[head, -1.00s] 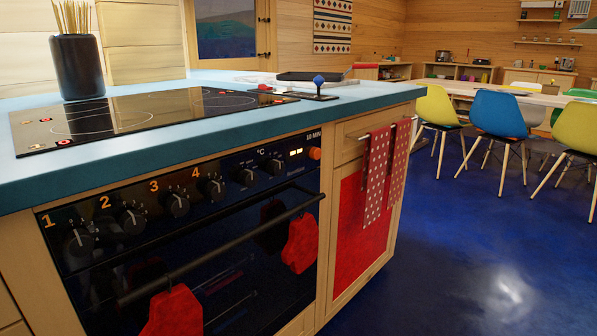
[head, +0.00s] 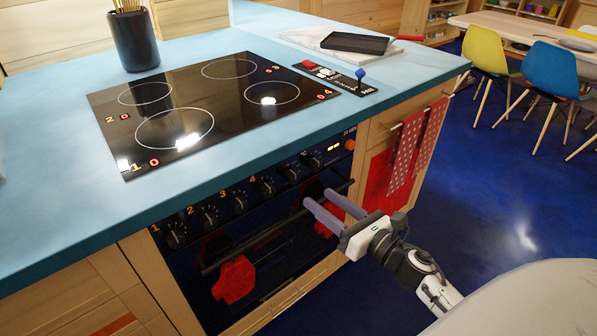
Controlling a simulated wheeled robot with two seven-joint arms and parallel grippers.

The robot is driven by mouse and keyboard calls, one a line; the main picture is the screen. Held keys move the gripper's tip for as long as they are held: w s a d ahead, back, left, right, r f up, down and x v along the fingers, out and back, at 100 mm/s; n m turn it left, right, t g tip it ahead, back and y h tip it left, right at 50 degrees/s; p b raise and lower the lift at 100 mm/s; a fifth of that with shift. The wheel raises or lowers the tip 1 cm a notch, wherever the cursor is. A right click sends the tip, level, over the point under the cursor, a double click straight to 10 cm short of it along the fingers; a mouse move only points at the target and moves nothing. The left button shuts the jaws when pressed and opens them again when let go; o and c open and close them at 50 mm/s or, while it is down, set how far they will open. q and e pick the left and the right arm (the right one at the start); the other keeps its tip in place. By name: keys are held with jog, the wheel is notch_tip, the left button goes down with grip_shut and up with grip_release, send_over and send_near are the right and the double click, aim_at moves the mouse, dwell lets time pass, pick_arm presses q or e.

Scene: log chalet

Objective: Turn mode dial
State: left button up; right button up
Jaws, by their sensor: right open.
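The black oven front carries a row of round black knobs. Four are numbered 1 to 4, with knob 1 (head: 176,237) at the left and knob 4 (head: 266,188) further right. Two unnumbered knobs follow, a left one (head: 290,174) and a right one (head: 312,161) near the °C mark. Any mode label is too small to read, so I cannot tell for sure which is the mode dial. My right gripper (head: 317,197) is open and empty, its two fingers below and in front of these two knobs, across the oven handle in the picture. My left gripper is out of view.
The oven handle (head: 270,231) runs below the knobs, with red mitts (head: 235,280) on it. Dotted red towels (head: 405,160) hang at right. Blue floor (head: 500,190) lies open beyond.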

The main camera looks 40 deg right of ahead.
aim_at(296, 181)
jog(key=w, duration=0.6)
jog(key=w+a, duration=0.1)
jog(key=w, duration=0.2)
jog(key=shift+w+p, duration=0.15)
jog(key=shift+p, duration=0.15)
jog(key=c, duration=1.1)
